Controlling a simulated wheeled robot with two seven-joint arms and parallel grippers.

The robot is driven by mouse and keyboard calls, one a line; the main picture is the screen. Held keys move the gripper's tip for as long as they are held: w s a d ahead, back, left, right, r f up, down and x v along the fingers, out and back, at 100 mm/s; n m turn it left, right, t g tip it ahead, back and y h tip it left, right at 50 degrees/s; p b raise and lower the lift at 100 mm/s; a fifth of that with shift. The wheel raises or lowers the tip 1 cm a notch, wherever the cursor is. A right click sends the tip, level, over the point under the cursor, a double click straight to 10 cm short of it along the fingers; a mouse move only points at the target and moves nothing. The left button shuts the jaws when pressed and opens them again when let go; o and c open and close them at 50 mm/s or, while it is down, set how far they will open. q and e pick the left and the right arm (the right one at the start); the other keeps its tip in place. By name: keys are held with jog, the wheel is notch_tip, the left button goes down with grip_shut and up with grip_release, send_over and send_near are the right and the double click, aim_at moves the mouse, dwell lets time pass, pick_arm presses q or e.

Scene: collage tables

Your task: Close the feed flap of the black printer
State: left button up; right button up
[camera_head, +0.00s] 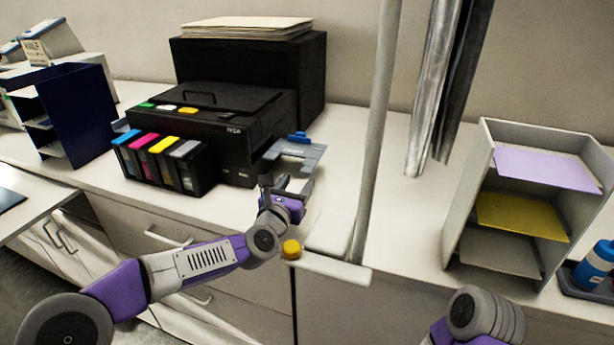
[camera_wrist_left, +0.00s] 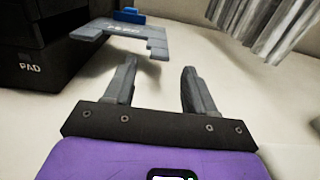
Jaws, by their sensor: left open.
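The black printer (camera_head: 215,125) stands on the counter in the head view, with colored ink tanks on its left side. A grey-blue flap (camera_head: 295,152) with a blue tab sticks out from its right side, lowered roughly level. The flap also shows in the left wrist view (camera_wrist_left: 125,38), beyond the fingers, with the printer's dark side (camera_wrist_left: 40,65) at the left. My left gripper (camera_head: 288,186) is just in front of the flap. In the left wrist view its two fingers (camera_wrist_left: 158,75) are apart with nothing between them. The right arm shows at the bottom right, its gripper out of frame.
A pale pole (camera_head: 377,120) rises right of the flap. A white shelf rack (camera_head: 468,185) with colored sheets stands at the right, beside a blue bottle (camera_head: 597,262). A navy rack (camera_head: 85,115) is left of the printer. Counter between pole and rack is clear.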

aim_at(307, 170)
pick_arm(q)
jog(key=shift+w+d, duration=0.2)
jog(key=shift+w, duration=0.2)
jog(key=shift+p+x, duration=0.35)
jog(key=shift+x, duration=3)
jog(key=shift+c, duration=0.3)
jog(key=shift+f, duration=0.1)
grip_shut()
